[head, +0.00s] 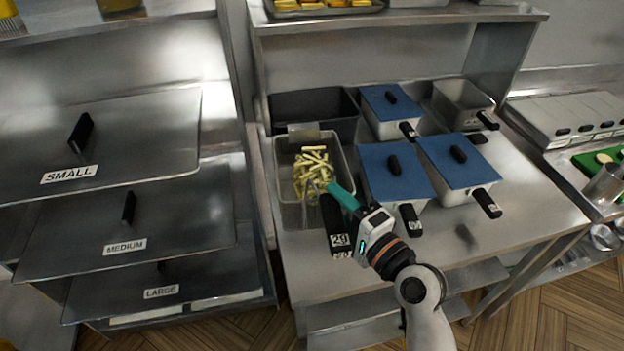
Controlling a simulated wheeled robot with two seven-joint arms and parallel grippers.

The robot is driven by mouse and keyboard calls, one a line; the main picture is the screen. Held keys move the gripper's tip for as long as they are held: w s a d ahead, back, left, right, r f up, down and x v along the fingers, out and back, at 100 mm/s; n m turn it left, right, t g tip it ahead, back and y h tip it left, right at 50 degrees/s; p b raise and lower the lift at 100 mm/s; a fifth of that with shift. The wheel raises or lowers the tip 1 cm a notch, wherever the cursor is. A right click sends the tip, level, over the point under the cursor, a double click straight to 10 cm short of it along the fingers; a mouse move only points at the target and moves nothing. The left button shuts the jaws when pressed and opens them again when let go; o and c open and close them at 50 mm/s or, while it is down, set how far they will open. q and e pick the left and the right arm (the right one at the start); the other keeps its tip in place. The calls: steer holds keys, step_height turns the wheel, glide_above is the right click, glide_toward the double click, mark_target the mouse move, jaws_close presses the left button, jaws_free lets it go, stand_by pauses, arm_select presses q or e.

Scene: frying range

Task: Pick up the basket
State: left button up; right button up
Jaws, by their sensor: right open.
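A metal basket (287,190) holding several pale fries (313,165) stands at the left end of the steel counter. Its black handle (332,215) with a "29" label points toward the front. My right gripper (325,188) reaches in from the lower right, with its fingers over the basket's front right part, near the fries and the inner end of the handle. It is open, and I cannot tell whether it touches the handle. My left gripper is not in view.
Blue-lidded containers (395,175) with black handles stand just right of the basket. An open metal basket (462,103) is at the back right. Labelled steel shelves (130,205) stand to the left. The counter's front right (520,225) is clear.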

steer(key=shift+w+a, duration=0.1)
steer(key=shift+w, duration=0.05)
steer(key=shift+c, duration=0.4)
steer(key=shift+c, duration=1.4)
jaws_close()
steer(key=shift+r, duration=0.1)
